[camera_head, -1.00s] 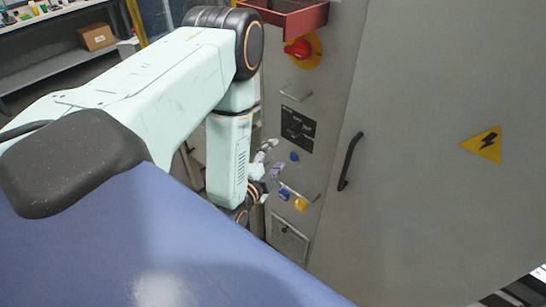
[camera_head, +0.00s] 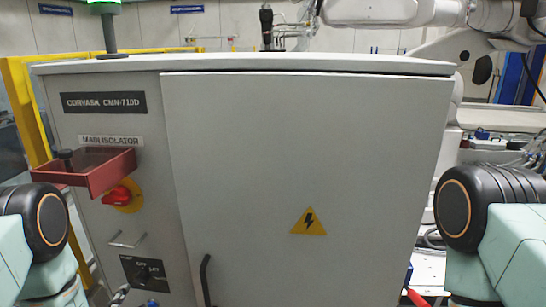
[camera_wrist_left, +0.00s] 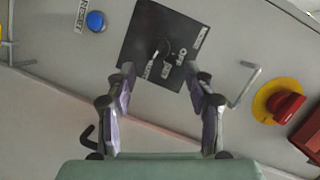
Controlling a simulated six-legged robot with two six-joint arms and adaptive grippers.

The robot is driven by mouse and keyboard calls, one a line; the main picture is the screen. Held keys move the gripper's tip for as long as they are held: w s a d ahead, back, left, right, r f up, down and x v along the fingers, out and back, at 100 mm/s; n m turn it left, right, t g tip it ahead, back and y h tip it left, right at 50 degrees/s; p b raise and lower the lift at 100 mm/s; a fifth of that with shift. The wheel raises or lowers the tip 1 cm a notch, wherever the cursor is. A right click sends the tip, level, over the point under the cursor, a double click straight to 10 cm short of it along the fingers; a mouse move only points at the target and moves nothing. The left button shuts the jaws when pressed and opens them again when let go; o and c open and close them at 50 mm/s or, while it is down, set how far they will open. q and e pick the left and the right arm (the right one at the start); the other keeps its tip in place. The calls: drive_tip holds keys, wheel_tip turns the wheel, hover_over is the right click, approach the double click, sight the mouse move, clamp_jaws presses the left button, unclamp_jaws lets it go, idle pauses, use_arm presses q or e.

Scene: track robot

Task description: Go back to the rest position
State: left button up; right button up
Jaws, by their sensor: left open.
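My left gripper (camera_wrist_left: 163,78) is open in the left wrist view, its two fingers apart with nothing held between them. Beyond the fingers is a black switch plate (camera_wrist_left: 180,28) with a small key-like switch, on the grey cabinet front. The gap between fingertips and plate is hard to judge. In the head view the same plate (camera_head: 144,270) is at the lower left, and a finger part of the left gripper shows at the bottom edge beside it. Both of my arms show at the sides. My right gripper is out of view.
The grey cabinet (camera_head: 300,150) fills the middle, with a door handle (camera_head: 205,280) sticking out. A red tray-like box (camera_head: 88,166) and a red rotary switch (camera_head: 118,195) jut out at left. A blue button (camera_wrist_left: 95,21) and metal handle (camera_wrist_left: 243,84) flank the plate.

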sight(140, 283)
use_arm(q)
drive_tip(key=x, duration=0.7)
drive_tip(key=shift+w+a, duration=0.1)
